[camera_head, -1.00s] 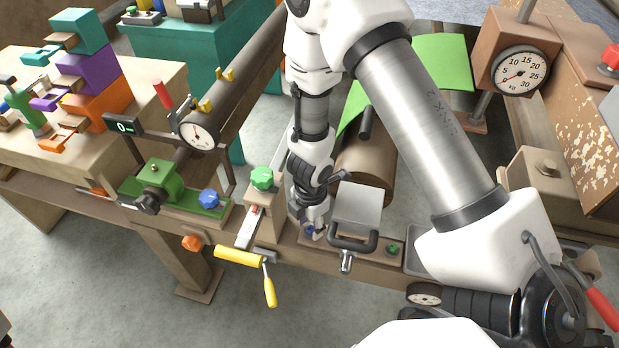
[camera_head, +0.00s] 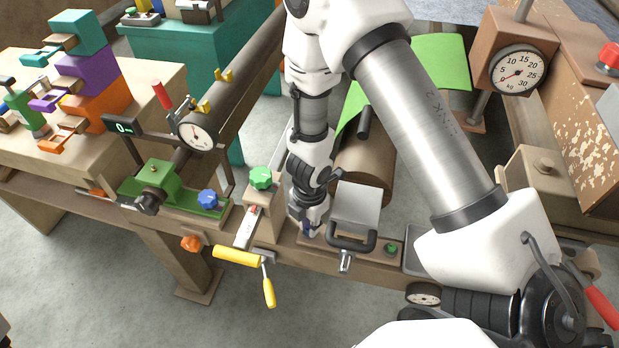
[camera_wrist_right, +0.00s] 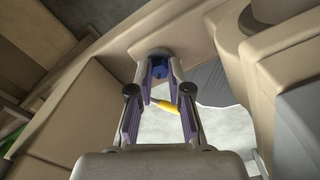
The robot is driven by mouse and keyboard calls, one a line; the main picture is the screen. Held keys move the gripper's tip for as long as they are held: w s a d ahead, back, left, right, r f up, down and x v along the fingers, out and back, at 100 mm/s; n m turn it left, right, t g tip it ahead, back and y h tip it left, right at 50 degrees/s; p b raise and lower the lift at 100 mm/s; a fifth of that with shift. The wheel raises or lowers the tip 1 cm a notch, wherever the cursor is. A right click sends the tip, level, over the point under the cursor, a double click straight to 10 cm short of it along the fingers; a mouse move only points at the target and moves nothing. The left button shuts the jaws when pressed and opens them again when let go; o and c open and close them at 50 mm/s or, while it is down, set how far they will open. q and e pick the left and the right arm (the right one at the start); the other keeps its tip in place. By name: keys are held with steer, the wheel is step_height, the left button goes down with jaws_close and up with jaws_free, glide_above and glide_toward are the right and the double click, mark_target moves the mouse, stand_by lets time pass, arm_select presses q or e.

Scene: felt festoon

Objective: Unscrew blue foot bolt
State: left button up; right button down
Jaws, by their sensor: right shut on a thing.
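The blue foot bolt (camera_wrist_right: 159,69) shows in the right wrist view between the fingertips of my right gripper (camera_wrist_right: 158,76). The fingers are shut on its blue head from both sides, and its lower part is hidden. In the head view, my right gripper (camera_head: 308,226) points down at the bench rail, just left of a grey plate with a dark handle. Only a small bit of blue shows at its tips there. My left gripper is not in view.
A green knob (camera_head: 261,178) on a block and a yellow-handled crank (camera_head: 237,257) stand close left of my gripper. The grey plate (camera_head: 357,206) with its dark handle is close right. A blue knob (camera_head: 208,199) sits on the green bracket (camera_head: 152,181) farther left.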

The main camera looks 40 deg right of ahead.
steer(key=n, duration=0.4)
steer(key=shift+n, duration=1.9)
steer(key=c, duration=1.1)
jaws_free()
